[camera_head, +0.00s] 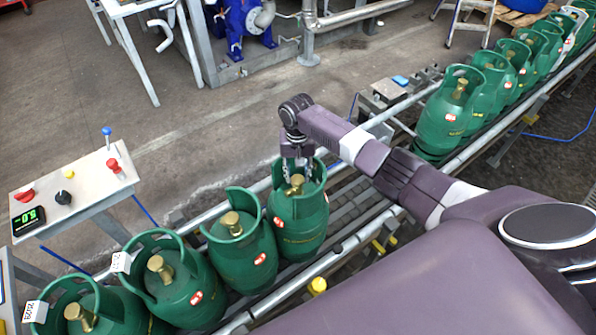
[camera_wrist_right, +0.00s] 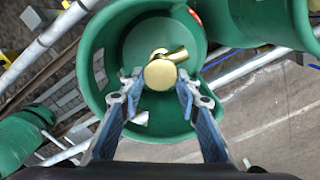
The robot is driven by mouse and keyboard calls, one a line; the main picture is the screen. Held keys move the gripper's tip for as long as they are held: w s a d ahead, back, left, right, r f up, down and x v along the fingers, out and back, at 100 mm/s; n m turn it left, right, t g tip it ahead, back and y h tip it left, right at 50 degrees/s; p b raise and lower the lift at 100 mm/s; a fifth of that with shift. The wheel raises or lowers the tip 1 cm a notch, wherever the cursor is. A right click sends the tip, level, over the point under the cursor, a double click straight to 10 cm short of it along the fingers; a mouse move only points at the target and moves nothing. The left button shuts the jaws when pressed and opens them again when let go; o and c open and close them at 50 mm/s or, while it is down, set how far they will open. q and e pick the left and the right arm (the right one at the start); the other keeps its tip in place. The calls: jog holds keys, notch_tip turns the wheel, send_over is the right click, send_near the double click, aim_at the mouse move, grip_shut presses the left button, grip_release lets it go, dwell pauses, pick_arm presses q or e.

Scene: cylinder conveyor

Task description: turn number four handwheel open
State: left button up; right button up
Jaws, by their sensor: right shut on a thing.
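A green gas cylinder (camera_head: 299,228) stands on the conveyor, at the right end of the near row. Its brass handwheel (camera_wrist_right: 160,75) sits inside the open collar (camera_wrist_right: 113,28). My right gripper (camera_head: 296,170) reaches down into this collar from above. In the right wrist view its two blue-padded fingers (camera_wrist_right: 159,86) are on either side of the round brass top, shut on it. A brass outlet shows just beyond the handwheel. My left gripper is not in view.
Several more green cylinders (camera_head: 245,256) stand to the left on the conveyor, and another row (camera_head: 446,120) stands at the upper right. A control panel (camera_head: 72,190) with knobs and a display is at the left. The conveyor rail (camera_head: 345,247) runs diagonally.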

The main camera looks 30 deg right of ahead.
jog(key=n+p, duration=0.1)
jog(key=n, duration=0.2)
jog(key=shift+r+n, duration=0.1)
jog(key=shift+n, duration=0.3)
jog(key=n, duration=0.3)
jog(key=shift+w+a+n, duration=0.1)
jog(key=shift+a+n, duration=0.05)
jog(key=shift+n, duration=0.15)
jog(key=n, duration=0.3)
jog(key=shift+a+n+p, duration=0.1)
jog(key=shift+n+p, duration=0.2)
jog(key=shift+n, duration=1.7)
jog(key=o, duration=1.2)
jog(key=shift+c, duration=0.2)
